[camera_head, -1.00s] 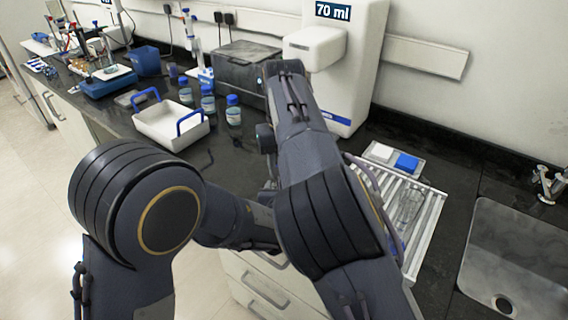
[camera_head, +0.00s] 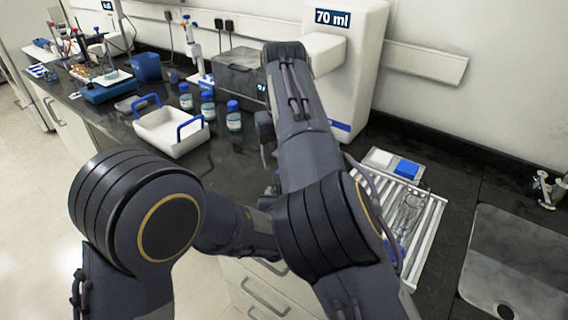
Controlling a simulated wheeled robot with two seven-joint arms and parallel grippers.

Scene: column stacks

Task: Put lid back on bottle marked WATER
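Three small bottles with blue caps stand in a row on the dark bench: the left one (camera_head: 186,100), the middle one (camera_head: 208,110) and the right one (camera_head: 234,121). Their labels are too small to read, so I cannot tell which is marked WATER. No bottle without a cap and no loose lid can be made out. My two arms cross the middle of the view and hide the bench behind them. Both grippers' fingertips are hidden behind my arm links, so what they hold cannot be seen.
A white tray with blue handles (camera_head: 165,142) sits left of my arms. A white dispenser marked 70 ml (camera_head: 355,75) stands behind them. A ribbed drainer (camera_head: 433,225) with glassware and a sink (camera_head: 515,262) are at the right. Bare bench shows between tray and arms.

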